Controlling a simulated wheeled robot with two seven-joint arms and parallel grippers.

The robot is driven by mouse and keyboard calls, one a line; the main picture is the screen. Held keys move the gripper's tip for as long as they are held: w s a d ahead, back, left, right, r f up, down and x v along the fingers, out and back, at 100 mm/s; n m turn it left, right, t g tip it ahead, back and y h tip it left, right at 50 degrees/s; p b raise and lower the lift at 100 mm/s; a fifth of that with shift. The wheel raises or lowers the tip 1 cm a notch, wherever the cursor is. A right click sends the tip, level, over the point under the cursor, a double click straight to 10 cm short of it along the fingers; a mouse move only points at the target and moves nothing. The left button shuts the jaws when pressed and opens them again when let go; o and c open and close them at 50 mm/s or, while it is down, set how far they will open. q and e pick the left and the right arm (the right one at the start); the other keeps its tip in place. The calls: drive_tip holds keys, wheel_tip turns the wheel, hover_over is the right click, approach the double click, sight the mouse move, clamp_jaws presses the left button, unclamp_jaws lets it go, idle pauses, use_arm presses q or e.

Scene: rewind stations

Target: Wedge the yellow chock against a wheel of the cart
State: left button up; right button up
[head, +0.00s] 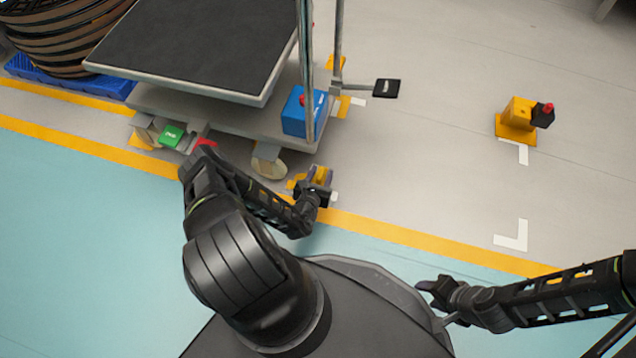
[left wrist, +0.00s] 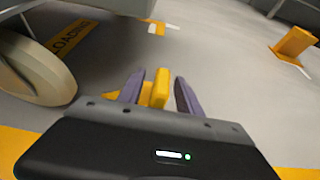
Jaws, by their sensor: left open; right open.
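The cart (head: 235,125) stands at the upper left, with a dark top deck and a pale lower deck. Its near wheel (head: 268,167) shows below the front edge and at the left of the left wrist view (left wrist: 40,72). The yellow chock (head: 321,174) is on the floor just right of that wheel, with a gap between them. My left gripper (head: 315,185) is open around the chock's upright yellow part (left wrist: 160,88), one finger on each side. More yellow shows left of the fingers. My right gripper (head: 430,289) is open and empty at lower right, far from the cart.
A green pedal (head: 172,136) and a red pedal (head: 205,143) stick out under the cart. A blue box (head: 302,112) sits on its lower deck. A yellow stand (head: 516,118) with a red knob is at right. The floor between is clear.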

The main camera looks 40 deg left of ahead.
use_arm(q)
drive_tip(key=shift+b+x, duration=0.3)
drive_tip(key=shift+x, duration=0.75)
clamp_jaws()
idle(0.7)
